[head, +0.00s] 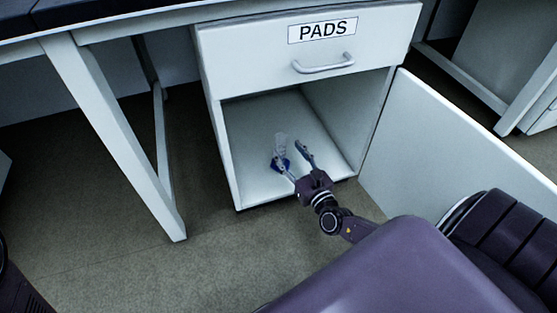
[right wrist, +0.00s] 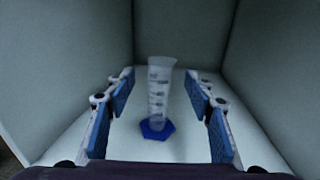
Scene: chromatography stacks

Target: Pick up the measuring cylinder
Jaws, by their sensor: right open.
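The measuring cylinder (right wrist: 158,95) is clear with graduation marks and a blue six-sided base. It stands upright on the floor of the open cabinet. In the head view the cylinder (head: 281,147) is inside the cabinet, just past my right gripper (head: 293,160). In the right wrist view the right gripper (right wrist: 160,115) is open, its blue-padded fingers to the left and right of the cylinder with gaps on both sides. The cylinder stands between them in the picture, slightly left of middle; how deep it is between them is hard to tell. My left gripper is not in view.
The cabinet (head: 241,145) has side walls close around the gripper. Its door (head: 450,140) stands open at the right. Above is a closed drawer (head: 250,48) labelled PADS with a handle (head: 323,67). A table leg (head: 115,130) stands at the left.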

